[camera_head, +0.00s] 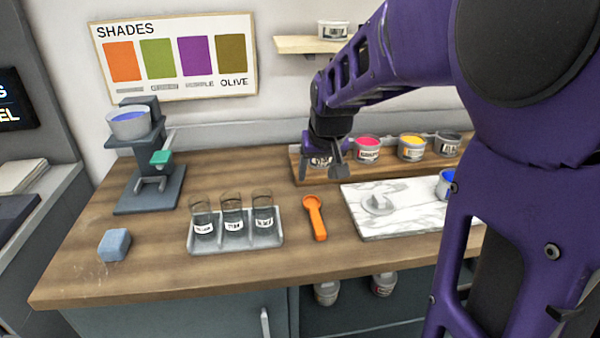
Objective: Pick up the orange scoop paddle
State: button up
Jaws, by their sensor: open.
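The orange scoop paddle (315,217) lies flat on the wooden counter, between the glass tray and the marble slab. Its rounded scoop end points to the back and its handle to the front. My gripper (322,164) hangs from my purple arm above the back of the counter, behind the paddle and apart from it. Its dark fingers are spread and nothing shows between them. A small labelled tub stands behind the fingers and is partly hidden by them.
A grey tray (236,243) with three labelled glasses stands left of the paddle. A marble slab (400,218) with a grey-white tool (377,204) lies right. Paint tubs (411,148) line a wooden riser behind. A blue block (114,244) and a dispenser stand left. The front counter strip is clear.

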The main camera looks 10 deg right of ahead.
jog(key=s+d+f, duration=0.1)
jog(key=f, duration=0.1)
send_near(316, 216)
jog(key=f, duration=0.1)
jog(key=w+f, duration=0.1)
jog(key=shift+w+a+f+g+b, duration=0.15)
jog(key=shift+a+f+g+b, duration=0.15)
jog(key=shift+f+g, duration=0.1)
jog(key=shift+w+d+x, duration=0.15)
jog(key=shift+w+x, duration=0.05)
jog(key=shift+x, duration=1.2)
jog(key=shift+w+d+x, duration=0.15)
jog(key=shift+w+x, duration=0.05)
jog(key=shift+x, duration=1.2)
jog(key=shift+b, duration=0.3)
grip_shut()
